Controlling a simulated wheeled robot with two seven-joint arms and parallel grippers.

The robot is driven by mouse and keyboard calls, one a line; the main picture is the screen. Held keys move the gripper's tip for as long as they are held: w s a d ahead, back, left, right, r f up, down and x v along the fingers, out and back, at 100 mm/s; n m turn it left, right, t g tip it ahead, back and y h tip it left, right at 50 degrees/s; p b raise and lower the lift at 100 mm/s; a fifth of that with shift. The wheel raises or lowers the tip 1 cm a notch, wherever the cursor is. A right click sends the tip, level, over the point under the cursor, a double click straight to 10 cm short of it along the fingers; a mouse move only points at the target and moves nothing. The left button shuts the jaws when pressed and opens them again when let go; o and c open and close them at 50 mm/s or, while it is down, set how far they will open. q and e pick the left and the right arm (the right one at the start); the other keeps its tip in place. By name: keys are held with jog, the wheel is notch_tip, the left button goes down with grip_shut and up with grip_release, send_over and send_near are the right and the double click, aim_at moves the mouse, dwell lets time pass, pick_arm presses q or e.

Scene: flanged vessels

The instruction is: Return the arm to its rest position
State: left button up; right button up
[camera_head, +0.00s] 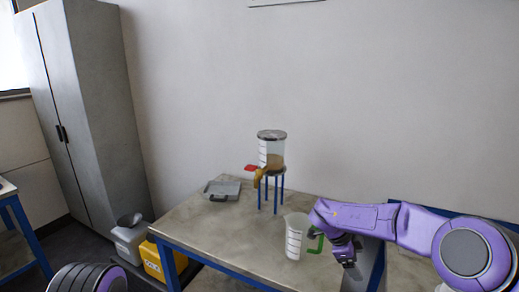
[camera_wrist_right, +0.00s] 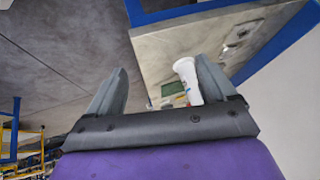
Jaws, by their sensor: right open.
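My right arm (camera_head: 415,225) comes in from the right in the head view. Its gripper (camera_head: 350,262) points down at the right of the jug, near the table's front edge. In the right wrist view the two grey fingers (camera_wrist_right: 160,82) stand wide apart, with nothing gripped between them. My left gripper is out of view; only a purple part of my left arm shows at the bottom left.
A clear vessel (camera_head: 271,150) with brown contents, a tap and a red lever (camera_head: 251,168) stands on a blue-legged stand on the table (camera_head: 205,232). A grey tray (camera_head: 221,190) lies left. Grey and yellow bins (camera_head: 152,262) and a tall cabinet (camera_head: 90,110) stand further left.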

jog(key=s+d+f+n+t+h+b, duration=0.1)
jog(key=s+d+f+n+t+b, duration=0.2)
jog(key=f, duration=0.6)
jog(key=s+d+f+n+t+h+b, duration=0.1)
jog(key=s+f+n+t+h, duration=0.1)
jog(key=s+f+n+t, duration=0.45)
jog(key=s+f+n+g+y+b, duration=0.2)
jog(key=s+f, duration=0.5)
jog(key=s, duration=0.3)
jog(key=s+f+n+g+y+b, duration=0.2)
jog(key=s+f+b, duration=0.1)
jog(key=s+f, duration=0.4)
jog(key=s+a+f+n+g+y+b, duration=0.1)
jog(key=s+f+n+g+y+b, duration=0.1)
jog(key=s+f, duration=0.5)
jog(key=s+b, duration=0.1)
jog(key=s, duration=0.5)
jog(key=shift+s, duration=0.35)
jog(key=shift+a, duration=0.1)
